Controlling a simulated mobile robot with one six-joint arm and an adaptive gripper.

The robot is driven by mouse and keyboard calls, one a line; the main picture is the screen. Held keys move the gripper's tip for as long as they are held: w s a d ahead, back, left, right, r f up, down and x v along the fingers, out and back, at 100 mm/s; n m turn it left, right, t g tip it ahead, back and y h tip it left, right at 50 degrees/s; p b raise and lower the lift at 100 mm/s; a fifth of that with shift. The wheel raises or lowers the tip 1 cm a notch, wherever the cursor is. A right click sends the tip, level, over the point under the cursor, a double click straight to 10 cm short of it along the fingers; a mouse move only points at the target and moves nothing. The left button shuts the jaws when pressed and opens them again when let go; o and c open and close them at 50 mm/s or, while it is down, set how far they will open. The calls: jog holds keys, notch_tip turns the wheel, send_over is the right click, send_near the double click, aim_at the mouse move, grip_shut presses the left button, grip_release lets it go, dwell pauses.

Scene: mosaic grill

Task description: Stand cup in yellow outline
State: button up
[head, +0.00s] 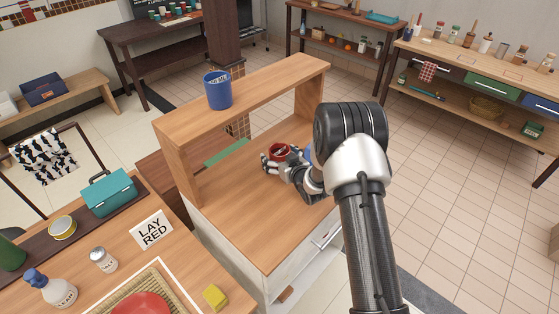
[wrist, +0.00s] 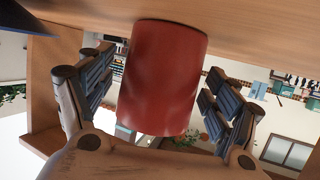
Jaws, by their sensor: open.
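A red cup (head: 281,150) is on the wooden counter under the raised shelf, partly hidden by my gripper. In the wrist view the red cup (wrist: 162,78) fills the middle between my two fingers. My gripper (head: 272,162) is open around it, and in the wrist view (wrist: 158,100) a gap shows on the left side of the cup. The wrist picture is turned over, with the counter along its top. No yellow outline shows in either view.
A blue cup (head: 217,92) stands on the raised shelf (head: 265,88) above the counter (head: 262,215). A green strip (head: 226,152) lies under it. Something blue (head: 308,153) is partly hidden behind my arm. At lower left are bottles, a teal box (head: 108,195) and a yellow sponge (head: 215,296).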

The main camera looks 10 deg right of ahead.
jog(key=c, duration=1.4)
jog(key=shift+o, duration=0.2)
